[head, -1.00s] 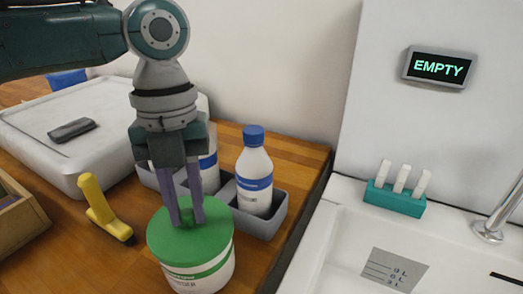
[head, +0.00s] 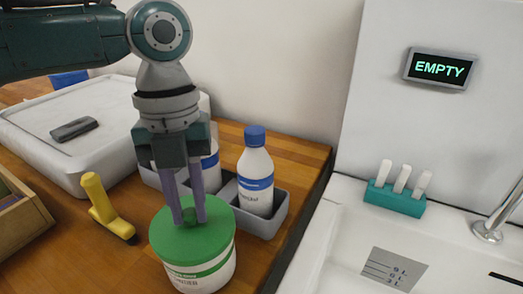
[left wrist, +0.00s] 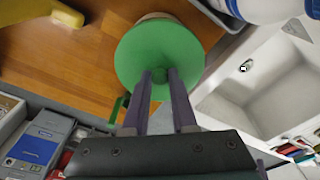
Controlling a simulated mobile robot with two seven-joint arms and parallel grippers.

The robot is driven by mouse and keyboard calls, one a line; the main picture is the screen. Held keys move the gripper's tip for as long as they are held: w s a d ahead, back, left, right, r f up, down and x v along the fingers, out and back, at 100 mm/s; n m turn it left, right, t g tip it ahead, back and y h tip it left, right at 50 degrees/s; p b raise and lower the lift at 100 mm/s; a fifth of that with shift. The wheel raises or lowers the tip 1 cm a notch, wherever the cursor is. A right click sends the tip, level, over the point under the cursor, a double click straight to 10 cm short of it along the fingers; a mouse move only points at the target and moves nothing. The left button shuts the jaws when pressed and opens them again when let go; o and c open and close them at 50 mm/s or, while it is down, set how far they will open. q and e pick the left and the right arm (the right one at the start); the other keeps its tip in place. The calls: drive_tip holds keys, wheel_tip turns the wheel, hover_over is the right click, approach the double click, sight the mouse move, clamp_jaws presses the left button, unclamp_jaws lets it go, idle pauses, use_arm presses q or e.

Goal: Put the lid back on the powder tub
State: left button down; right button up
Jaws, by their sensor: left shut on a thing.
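The powder tub (head: 205,277) is white with a green band and stands on the wooden worktop. Its round green lid (head: 172,240) lies level over the tub's mouth. Whether it is fully seated cannot be told. My left gripper (head: 190,217) points straight down, its two fingers shut on the small green knob at the lid's centre. In the left wrist view the lid (left wrist: 150,48) fills the space beyond the fingertips (left wrist: 160,75) and hides most of the tub. My right gripper is not in view.
A grey caddy (head: 262,225) with white, blue-capped bottles (head: 255,170) stands close behind the tub. A yellow-handled tool (head: 101,200) lies to the left, before a large white tray (head: 45,160). A white sink (head: 335,240) is at right. A display (head: 439,68) reads EMPTY.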

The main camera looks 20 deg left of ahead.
use_arm(q)
drive_tip(key=shift+p, duration=0.3)
drive_tip(key=shift+f, duration=0.2)
idle(0.9)
idle(0.6)
drive_tip(key=shift+c, duration=0.8)
unclamp_jaws()
drive_tip(key=shift+r+p, duration=0.15)
drive_tip(key=shift+p, duration=0.2)
wheel_tip(320, 180, up, 7)
drive_tip(key=p, duration=0.7)
